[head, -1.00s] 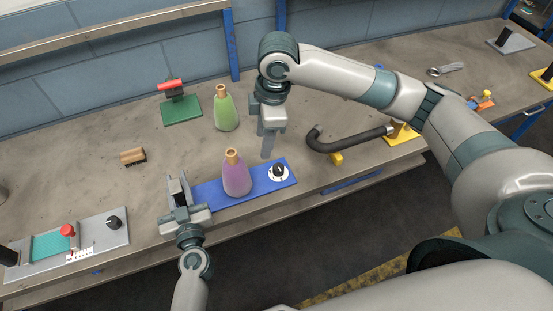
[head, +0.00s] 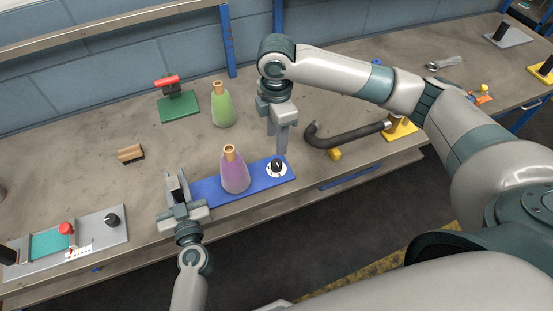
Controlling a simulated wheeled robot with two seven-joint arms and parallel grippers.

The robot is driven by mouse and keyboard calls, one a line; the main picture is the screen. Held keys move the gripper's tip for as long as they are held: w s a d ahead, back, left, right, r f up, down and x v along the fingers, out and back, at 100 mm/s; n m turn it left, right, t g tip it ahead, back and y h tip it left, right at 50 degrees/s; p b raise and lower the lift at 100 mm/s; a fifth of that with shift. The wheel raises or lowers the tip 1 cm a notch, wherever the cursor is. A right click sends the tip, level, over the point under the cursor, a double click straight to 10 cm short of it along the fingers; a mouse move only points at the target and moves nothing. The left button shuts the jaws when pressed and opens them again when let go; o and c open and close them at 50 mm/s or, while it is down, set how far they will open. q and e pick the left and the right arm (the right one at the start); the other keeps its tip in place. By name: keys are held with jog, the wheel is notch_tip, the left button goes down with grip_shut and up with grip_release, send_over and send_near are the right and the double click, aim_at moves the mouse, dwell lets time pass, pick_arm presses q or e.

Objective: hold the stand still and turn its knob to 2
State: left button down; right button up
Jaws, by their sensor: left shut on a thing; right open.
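The blue stand (head: 222,195) lies near the bench's front edge with a purple flask (head: 235,172) upright on it. Its knob (head: 277,166), black on a white dial, is at the stand's right end; the dial marks are too small to read. My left gripper (head: 177,190) is shut on the stand's left end, its fingers around a dark part there. My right gripper (head: 277,142) is open, pointing down just above and behind the knob, with one finger close beside it. I cannot tell whether it touches the knob.
A green flask (head: 223,105) and a green stand with a red top (head: 178,105) are behind. A brush (head: 131,153) lies left. A grey panel with knobs (head: 95,240) is front left. A black curved pipe (head: 345,139) on yellow supports is close right of my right gripper.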

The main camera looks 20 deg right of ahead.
aim_at(277, 163)
notch_tip(277, 163, down, 11)
jog(key=shift+r, duration=0.1)
dwell(0.4)
jog(key=c, duration=1.1)
